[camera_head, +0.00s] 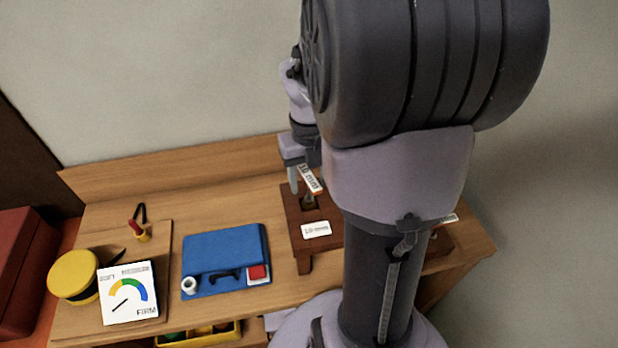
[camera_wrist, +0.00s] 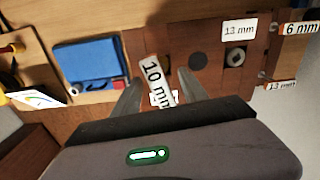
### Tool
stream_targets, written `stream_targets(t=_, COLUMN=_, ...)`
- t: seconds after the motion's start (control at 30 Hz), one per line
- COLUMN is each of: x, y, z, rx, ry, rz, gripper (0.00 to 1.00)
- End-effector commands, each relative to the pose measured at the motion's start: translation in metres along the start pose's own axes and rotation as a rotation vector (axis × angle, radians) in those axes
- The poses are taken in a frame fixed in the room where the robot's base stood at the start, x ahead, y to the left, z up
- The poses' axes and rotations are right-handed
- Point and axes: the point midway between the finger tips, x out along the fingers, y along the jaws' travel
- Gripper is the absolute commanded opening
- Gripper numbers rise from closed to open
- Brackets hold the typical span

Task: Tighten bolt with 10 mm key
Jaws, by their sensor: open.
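A key with a white "10 mm" label (camera_wrist: 154,77) stands at the wooden key rack, and its label lies between my open fingers in the wrist view. The label also shows in the head view (camera_head: 310,178), tilted, with an orange edge. My gripper (camera_wrist: 150,92) is open, its two fingers on either side of the label; I cannot tell whether they touch it. In the head view my gripper (camera_head: 305,183) is just above the rack's left end. The rack (camera_head: 300,232) is dark brown and partly hidden by my arm. I cannot make out the bolt for certain.
Bare wood lies behind the blue board.

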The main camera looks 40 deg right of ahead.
Motion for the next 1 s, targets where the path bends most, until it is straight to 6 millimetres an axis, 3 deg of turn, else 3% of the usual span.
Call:
stream_targets(t=0.47, x=-0.004, y=0.000, z=0.000, rx=0.000, ry=0.001, rz=0.000, gripper=0.51)
stream_targets(t=1.0, x=-0.065, y=0.000, z=0.000, rx=0.000, ry=0.000, rz=0.000, gripper=0.51)
